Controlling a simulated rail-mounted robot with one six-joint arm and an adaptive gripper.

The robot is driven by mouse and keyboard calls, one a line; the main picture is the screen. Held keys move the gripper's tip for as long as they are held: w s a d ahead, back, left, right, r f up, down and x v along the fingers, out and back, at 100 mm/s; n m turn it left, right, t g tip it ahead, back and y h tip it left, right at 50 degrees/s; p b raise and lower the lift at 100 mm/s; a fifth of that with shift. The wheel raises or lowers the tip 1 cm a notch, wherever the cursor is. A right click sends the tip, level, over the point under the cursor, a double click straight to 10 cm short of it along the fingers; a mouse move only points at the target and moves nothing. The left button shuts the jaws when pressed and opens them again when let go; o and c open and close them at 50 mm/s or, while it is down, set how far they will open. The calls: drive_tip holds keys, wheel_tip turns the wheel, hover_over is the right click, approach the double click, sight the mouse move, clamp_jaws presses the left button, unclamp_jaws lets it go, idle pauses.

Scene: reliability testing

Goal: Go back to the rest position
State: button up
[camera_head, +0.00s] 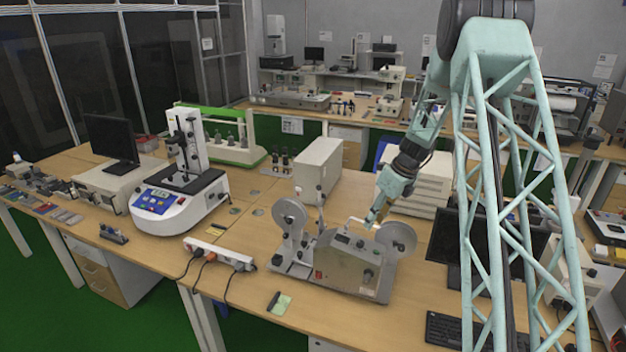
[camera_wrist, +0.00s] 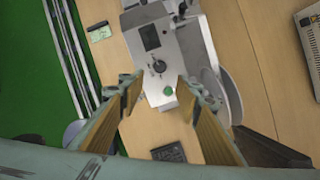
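My gripper (camera_head: 373,218) hangs from my teal arm, pointing down just above the top of the grey reel machine (camera_head: 345,268). In the wrist view my gripper (camera_wrist: 160,90) has its two fingers apart, with nothing between them. The reel machine (camera_wrist: 178,50) lies below and beyond the fingers there, with a dark display, a black knob and a green button. I cannot tell whether a fingertip touches the machine.
A white test device (camera_head: 180,205) and a monitor (camera_head: 113,140) stand to the left. A power strip (camera_head: 220,254) lies at the front edge. A beige box (camera_head: 318,165) stands behind the reel machine. A dark monitor (camera_head: 445,235) and keyboard (camera_head: 450,330) are at right.

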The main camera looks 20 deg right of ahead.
drive_tip(key=s+a+r+n+b, duration=1)
drive_tip(key=s+a+r+n, duration=0.5)
drive_tip(key=s+a+r, duration=0.65)
drive_tip(key=s+a+n+h+b, duration=0.15)
drive_tip(key=s+n, duration=0.25)
drive_tip(key=s, duration=0.5)
drive_tip(key=s+a+n+b, duration=0.3)
drive_tip(key=s+n, duration=0.1)
drive_tip(key=s, duration=0.4)
drive_tip(key=s+a+f+n+b, duration=0.1)
drive_tip(key=s+n, duration=0.3)
drive_tip(key=s, duration=0.5)
drive_tip(key=s+a+f+n+t+b, duration=0.1)
drive_tip(key=s+f+n+b, duration=0.3)
drive_tip(key=s, duration=0.6)
drive_tip(key=shift+f+h, duration=0.2)
drive_tip(key=shift+h, duration=0.25)
